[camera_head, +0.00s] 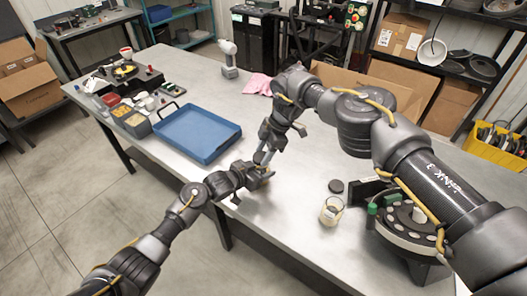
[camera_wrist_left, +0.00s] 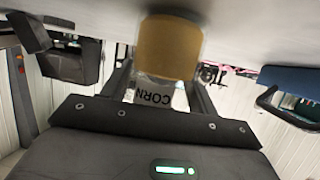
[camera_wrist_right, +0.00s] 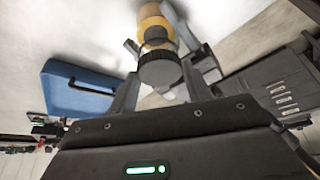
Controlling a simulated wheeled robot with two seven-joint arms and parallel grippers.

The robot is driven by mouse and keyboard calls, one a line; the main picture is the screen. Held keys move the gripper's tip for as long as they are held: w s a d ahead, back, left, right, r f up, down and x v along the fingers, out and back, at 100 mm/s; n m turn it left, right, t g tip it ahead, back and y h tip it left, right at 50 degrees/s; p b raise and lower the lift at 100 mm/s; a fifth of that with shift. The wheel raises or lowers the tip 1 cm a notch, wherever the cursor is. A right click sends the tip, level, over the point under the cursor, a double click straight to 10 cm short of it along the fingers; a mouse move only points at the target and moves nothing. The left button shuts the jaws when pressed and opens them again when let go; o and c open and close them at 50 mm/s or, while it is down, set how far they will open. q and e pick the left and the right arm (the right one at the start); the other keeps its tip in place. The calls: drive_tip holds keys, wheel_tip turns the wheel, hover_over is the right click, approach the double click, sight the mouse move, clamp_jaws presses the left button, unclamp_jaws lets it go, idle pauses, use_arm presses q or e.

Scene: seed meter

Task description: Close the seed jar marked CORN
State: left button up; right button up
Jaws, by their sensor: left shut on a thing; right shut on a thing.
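The corn jar (camera_wrist_left: 168,45), clear with yellow-orange contents and a label reading CORN, is between the fingers of my left gripper (camera_wrist_left: 165,82), which is shut on it. In the head view my left gripper (camera_head: 260,167) and right gripper (camera_head: 270,143) meet above the bench's middle and mostly hide the jar. In the right wrist view my right gripper (camera_wrist_right: 160,80) is shut on a dark round ribbed lid (camera_wrist_right: 160,70). The lid lines up with the jar (camera_wrist_right: 154,22) just beyond it. I cannot tell whether the lid touches the jar's rim.
Another open jar (camera_head: 331,211) stands on the bench (camera_head: 285,225), with a loose dark lid (camera_head: 336,186) behind it. The seed meter (camera_head: 408,226) stands at the right. A blue tray (camera_head: 198,133) and seed bins (camera_head: 133,119) lie left. A pink cloth (camera_head: 257,84) lies at the back.

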use_arm(q)
drive_tip(key=shift+f, duration=0.2)
use_arm(e)
drive_tip(key=shift+f, duration=0.55)
use_arm(q)
clamp_jaws()
use_arm(e)
drive_tip(key=o, duration=0.6)
use_arm(q)
drive_tip(key=shift+s, duration=0.1)
use_arm(e)
drive_tip(key=o, duration=0.3)
drive_tip(key=shift+o, duration=0.2)
drive_tip(key=shift+r, duration=2.3)
drive_tip(key=shift+a, duration=0.1)
drive_tip(key=shift+c, duration=0.4)
